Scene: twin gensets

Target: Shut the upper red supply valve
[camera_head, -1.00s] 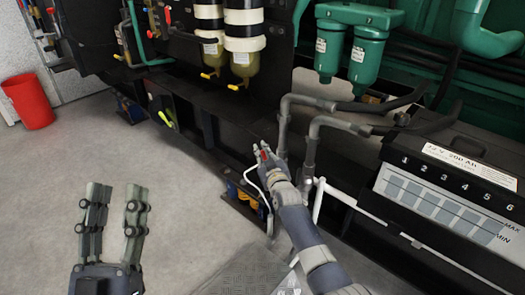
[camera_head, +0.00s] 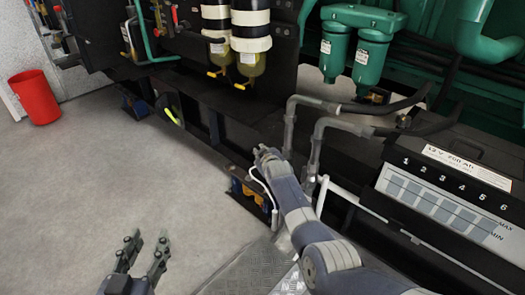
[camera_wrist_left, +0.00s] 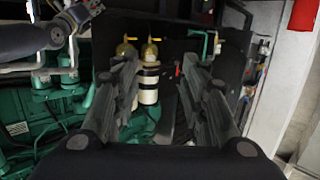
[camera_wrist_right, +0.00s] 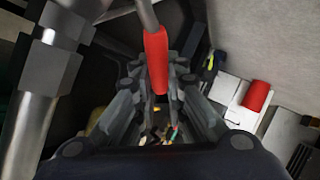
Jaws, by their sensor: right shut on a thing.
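A red lever handle (camera_wrist_right: 156,62) on a grey metal stem lies between the fingers of my right gripper (camera_wrist_right: 155,85) in the right wrist view. The right gripper is shut on it; in the head view, this gripper (camera_head: 266,155) is beside the grey pipes, and its own arm hides the handle. I cannot tell from the frames whether this handle is the upper valve. My left gripper (camera_head: 147,258) is low at the left over the floor, open and empty. Its spread fingers (camera_wrist_left: 165,90) also show in the left wrist view.
Grey bent pipes (camera_head: 318,130) stand just right of the right gripper. A battery box (camera_head: 445,200) is at the right and green filters (camera_head: 352,55) are behind. A red bucket (camera_head: 35,96) stands far left. The floor (camera_head: 75,190) at the left is clear.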

